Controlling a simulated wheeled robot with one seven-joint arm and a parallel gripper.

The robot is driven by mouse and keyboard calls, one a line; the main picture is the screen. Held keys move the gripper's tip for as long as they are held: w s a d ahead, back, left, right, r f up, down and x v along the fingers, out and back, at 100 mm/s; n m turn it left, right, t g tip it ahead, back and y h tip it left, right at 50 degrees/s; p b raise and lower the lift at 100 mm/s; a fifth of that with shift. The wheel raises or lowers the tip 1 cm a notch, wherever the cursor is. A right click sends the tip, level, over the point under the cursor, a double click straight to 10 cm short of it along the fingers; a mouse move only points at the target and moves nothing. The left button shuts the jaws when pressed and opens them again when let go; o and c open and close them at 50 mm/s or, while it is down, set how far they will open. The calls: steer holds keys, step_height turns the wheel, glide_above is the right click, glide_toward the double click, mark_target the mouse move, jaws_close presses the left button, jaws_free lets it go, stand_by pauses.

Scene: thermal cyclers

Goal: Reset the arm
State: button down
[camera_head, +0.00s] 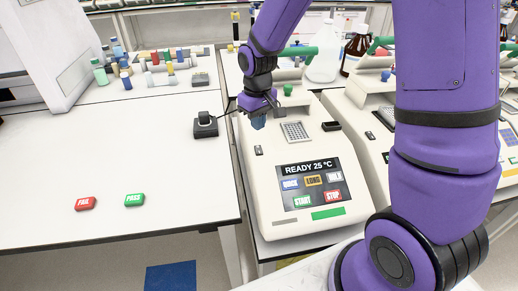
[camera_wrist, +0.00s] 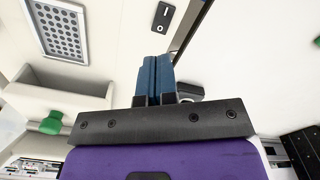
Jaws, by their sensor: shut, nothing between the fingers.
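My purple arm reaches over the bench, and my gripper (camera_head: 258,122) hangs above the left rear part of the nearest thermal cycler (camera_head: 275,205). Its blue fingers are together with nothing between them, as the wrist view (camera_wrist: 157,75) also shows. The cycler's screen (camera_head: 312,184) reads READY 25 °C. Its well block (camera_head: 295,131) is uncovered and shows as a grid of holes in the wrist view (camera_wrist: 58,32). Parts of the bench at the right are hidden behind my arm.
A small black device (camera_head: 205,126) stands on the left table near my gripper. A red FAIL block (camera_head: 85,203) and a green PASS block (camera_head: 134,200) lie farther forward. Several tubes and bottles stand at the back. A second cycler (camera_head: 370,140) is to the right. The left table's middle is clear.

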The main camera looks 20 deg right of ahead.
steer(key=s+d+r+m+t, duration=0.1)
steer(key=s+d+r, duration=0.1)
steer(key=s+r, duration=0.45)
steer(key=s+d+r+m+t, duration=0.15)
steer(key=s+r, duration=0.25)
steer(key=r, duration=0.6)
steer(key=s+d+r+t, duration=0.1)
steer(key=s+r, duration=0.2)
steer(key=s, duration=0.4)
steer(key=s+d+r+m+t, duration=0.1)
steer(key=s+d+r, duration=0.1)
steer(key=s, duration=0.5)
steer(key=shift+s+d+r+t, duration=0.2)
steer(key=shift+s+r+t, duration=0.15)
steer(key=shift+r, duration=0.35)
steer(key=shift+w, duration=0.1)
